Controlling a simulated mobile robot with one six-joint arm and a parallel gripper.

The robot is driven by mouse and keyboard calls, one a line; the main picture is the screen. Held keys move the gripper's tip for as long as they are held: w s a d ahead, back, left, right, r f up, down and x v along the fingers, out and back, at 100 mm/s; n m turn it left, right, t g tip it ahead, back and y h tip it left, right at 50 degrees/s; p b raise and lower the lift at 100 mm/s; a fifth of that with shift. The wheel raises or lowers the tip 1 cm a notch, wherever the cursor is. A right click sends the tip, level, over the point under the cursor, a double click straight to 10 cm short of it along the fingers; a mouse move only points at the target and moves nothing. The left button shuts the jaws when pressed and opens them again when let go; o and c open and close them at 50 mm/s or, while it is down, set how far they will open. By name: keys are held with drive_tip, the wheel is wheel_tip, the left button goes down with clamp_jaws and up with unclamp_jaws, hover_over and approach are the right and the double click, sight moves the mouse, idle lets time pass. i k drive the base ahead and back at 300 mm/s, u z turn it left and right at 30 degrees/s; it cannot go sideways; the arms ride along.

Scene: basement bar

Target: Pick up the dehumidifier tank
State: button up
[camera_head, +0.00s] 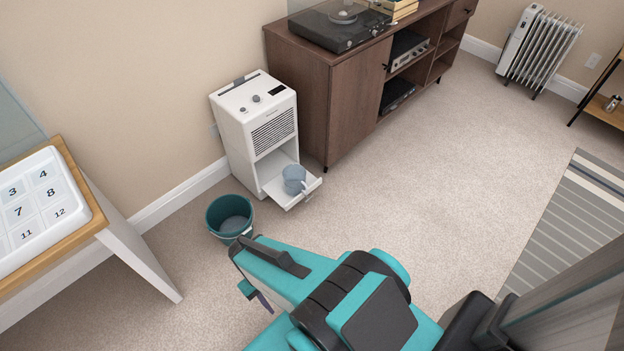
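A white dehumidifier (257,118) stands against the wall, with its lower front open and a flap or drawer (310,187) folded out near the floor. A translucent blue-grey tank (294,178), shaped like a jug, sits upright at this opening. My gripper (257,297) is in the lower middle of the picture, below and left of the tank and well apart from it. My teal arm hides most of it, and I cannot tell whether its fingers are open or shut. I see nothing held in it.
A teal bucket (229,215) stands on the floor left of the tank, close to my arm. A brown cabinet (330,110) with a turntable (340,25) is at the dehumidifier's right. A table with a numbered white tray (78,178) is at left. Carpet at centre right is clear.

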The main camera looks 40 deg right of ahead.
sight(294, 176)
drive_tip(key=z, duration=1.05)
drive_tip(key=k, duration=0.95)
drive_tip(key=i, duration=0.9)
drive_tip(key=z, duration=0.05)
